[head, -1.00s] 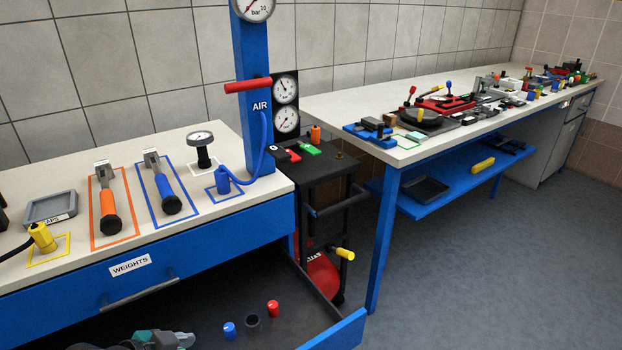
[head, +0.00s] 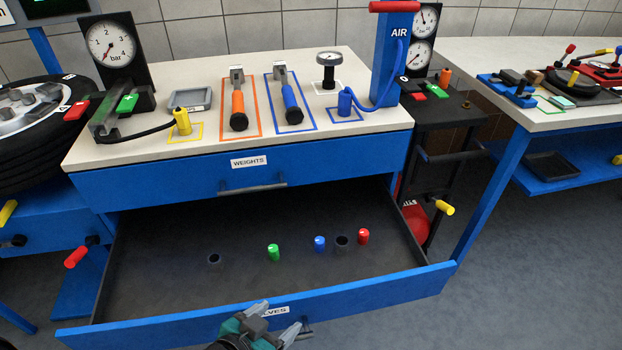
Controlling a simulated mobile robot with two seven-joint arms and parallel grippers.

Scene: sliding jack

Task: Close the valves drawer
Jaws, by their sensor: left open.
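The valves drawer (head: 170,335) is pulled far out below the weights drawer (head: 330,164). Its blue front carries a label, partly hidden by my gripper, that ends in "LVES", and a handle. Inside lie a green cap (head: 273,252), a blue cap (head: 319,243), a red cap (head: 363,236) and dark round pieces (head: 342,243). My left gripper (head: 278,322) is at the drawer's front near the label and handle, with its fingers apart and nothing seen between them. I cannot tell whether it touches the front. My right gripper is out of view.
The workbench top (head: 340,130) holds an orange-handled tool (head: 238,108), a blue-handled tool (head: 290,103) and gauges. A dark trolley (head: 440,150) stands right of the drawer. A tyre (head: 40,135) is at left. Floor is free at lower right.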

